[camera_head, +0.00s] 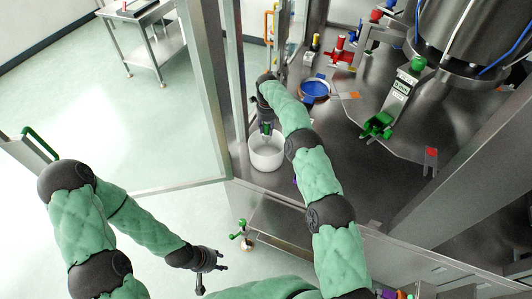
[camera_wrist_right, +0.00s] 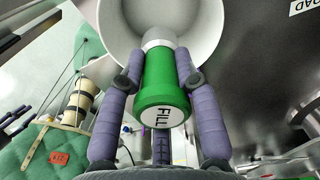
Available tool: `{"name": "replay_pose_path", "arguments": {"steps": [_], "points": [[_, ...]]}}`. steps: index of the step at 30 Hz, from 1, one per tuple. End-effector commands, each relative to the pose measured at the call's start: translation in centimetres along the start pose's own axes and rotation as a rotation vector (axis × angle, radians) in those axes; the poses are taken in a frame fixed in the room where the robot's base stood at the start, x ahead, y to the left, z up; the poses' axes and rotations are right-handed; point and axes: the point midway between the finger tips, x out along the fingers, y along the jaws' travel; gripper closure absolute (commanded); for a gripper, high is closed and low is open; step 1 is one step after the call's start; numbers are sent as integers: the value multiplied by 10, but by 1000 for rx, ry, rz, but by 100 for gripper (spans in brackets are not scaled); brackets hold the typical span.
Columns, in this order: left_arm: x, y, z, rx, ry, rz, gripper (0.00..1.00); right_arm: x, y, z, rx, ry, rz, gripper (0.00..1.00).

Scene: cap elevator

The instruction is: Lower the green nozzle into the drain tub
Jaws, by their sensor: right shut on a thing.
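The green nozzle (camera_wrist_right: 164,85) has a white end face marked FILL and a pale tip. My right gripper (camera_wrist_right: 160,100) is shut on it, with a purple-grey finger on each side. The drain tub (camera_wrist_right: 205,25) is a white round tub, and the nozzle's pale tip overlaps its opening in the wrist view. In the head view the tub (camera_head: 266,158) stands at the left end of the steel worktop, with the nozzle (camera_head: 267,128) at its upper rim; the exact depth cannot be told. My left gripper (camera_head: 212,279) is open and empty, low over the floor.
A blue round dish (camera_head: 315,88) and red fittings (camera_head: 341,50) are behind the tub. A green-capped unit (camera_head: 398,92) and a large steel vessel (camera_head: 465,35) stand to the right. A steel frame post (camera_head: 205,75) rises left of the tub.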

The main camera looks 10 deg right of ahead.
Motion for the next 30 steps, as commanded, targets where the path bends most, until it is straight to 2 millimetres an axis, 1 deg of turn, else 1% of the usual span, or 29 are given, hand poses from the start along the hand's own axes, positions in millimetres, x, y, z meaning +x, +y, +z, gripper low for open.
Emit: {"name": "replay_pose_path", "arguments": {"steps": [30], "points": [[31,-11,-1,0,0,0,60,44,-1,0,1,-1,-2,100]]}}
